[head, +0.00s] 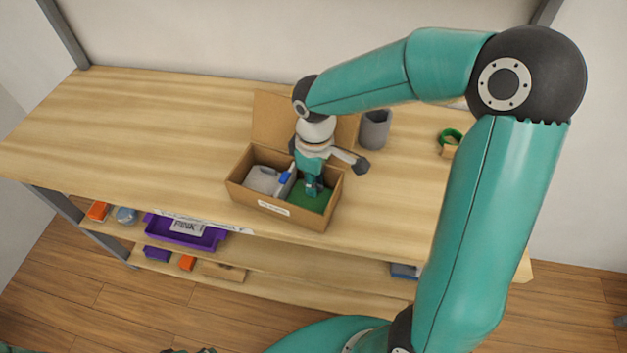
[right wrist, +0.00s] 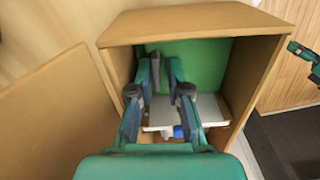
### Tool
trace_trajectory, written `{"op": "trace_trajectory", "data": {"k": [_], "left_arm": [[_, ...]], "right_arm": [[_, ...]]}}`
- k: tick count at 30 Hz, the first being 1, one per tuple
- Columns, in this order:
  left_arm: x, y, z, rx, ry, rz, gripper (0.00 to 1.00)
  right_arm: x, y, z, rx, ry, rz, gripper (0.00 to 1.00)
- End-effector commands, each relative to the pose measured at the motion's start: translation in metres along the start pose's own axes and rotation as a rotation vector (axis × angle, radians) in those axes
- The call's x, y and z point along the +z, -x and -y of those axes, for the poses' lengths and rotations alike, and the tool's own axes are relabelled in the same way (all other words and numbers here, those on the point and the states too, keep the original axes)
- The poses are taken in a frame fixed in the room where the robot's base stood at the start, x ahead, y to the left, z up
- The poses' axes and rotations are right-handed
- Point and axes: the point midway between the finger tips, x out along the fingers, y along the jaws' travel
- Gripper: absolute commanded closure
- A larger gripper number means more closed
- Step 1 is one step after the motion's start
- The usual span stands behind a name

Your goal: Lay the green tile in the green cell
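An open cardboard box (head: 240,192) with a divider stands near the table's front edge. Its right compartment shows a flat green surface (head: 318,201), which also fills the upper inside of the box in the right wrist view (right wrist: 205,65). I cannot tell whether this is the green tile, the green cell's floor or both. My right gripper (head: 313,190) points down into that compartment. The left compartment holds a grey object (head: 262,180) and a blue one (head: 287,178).
The box's lid (head: 270,118) stands open at the back. A grey cup (head: 375,130) is behind it to the right. The left of the wooden table (head: 150,125) is clear. A lower shelf holds a purple tray (head: 190,237).

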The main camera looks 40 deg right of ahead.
Motion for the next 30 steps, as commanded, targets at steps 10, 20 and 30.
{"op": "trace_trajectory", "data": {"k": [10,20,30], "left_arm": [[0.000,0.000,0.000,0.000,0.000,0.000,0.60],[0.000,0.001,0.000,0.000,0.000,0.000,0.60],[0.000,0.001,0.000,0.000,0.000,0.000,0.60]], "right_arm": [[0.000,0.000,0.000,0.000,0.000,0.001,0.63],[-0.001,0.031,-0.001,0.003,-0.001,-0.005,0.63],[-0.002,0.097,0.000,0.002,0.002,-0.004,0.63]]}}
